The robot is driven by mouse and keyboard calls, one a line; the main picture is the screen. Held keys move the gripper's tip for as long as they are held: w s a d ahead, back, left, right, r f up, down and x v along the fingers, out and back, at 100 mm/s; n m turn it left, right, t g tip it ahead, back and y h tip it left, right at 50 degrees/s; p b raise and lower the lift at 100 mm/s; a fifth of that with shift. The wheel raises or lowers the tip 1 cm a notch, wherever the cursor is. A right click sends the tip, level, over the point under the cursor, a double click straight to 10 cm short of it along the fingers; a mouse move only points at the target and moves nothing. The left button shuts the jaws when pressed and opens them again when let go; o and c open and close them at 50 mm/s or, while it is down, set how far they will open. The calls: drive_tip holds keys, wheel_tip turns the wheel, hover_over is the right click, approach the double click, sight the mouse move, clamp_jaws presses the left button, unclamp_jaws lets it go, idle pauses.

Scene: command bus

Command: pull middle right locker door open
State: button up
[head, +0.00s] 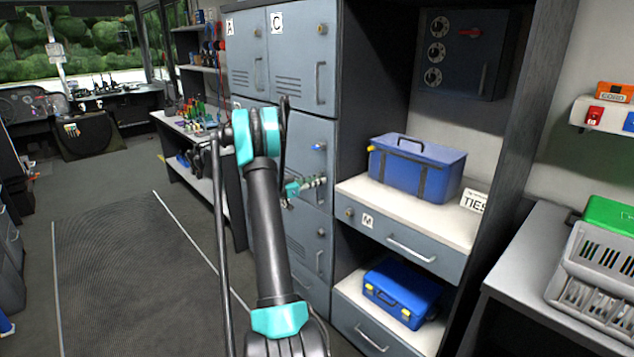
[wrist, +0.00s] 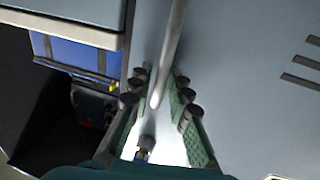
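The middle right locker door (head: 312,135) is a grey panel below door C, and it looks closed. A small blue-tipped knob (head: 318,147) sits near its right edge. My gripper (head: 308,186) is in front of this door, partly hidden by my arm. In the wrist view the door handle (wrist: 168,50) is a pale upright bar running between my two green, dark-padded fingers (wrist: 162,92). The fingers stand apart on either side of the bar, with a gap visible. The blue knob also shows in the wrist view (wrist: 143,153).
To the right are a shelf with a blue toolbox (head: 418,170), drawer M (head: 400,238) and a lower blue case (head: 402,291). A bench with a grey crate (head: 598,280) is far right. The floor (head: 120,250) at left is clear.

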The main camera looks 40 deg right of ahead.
clamp_jaws()
drive_tip(key=shift+a, duration=0.15)
idle(0.4)
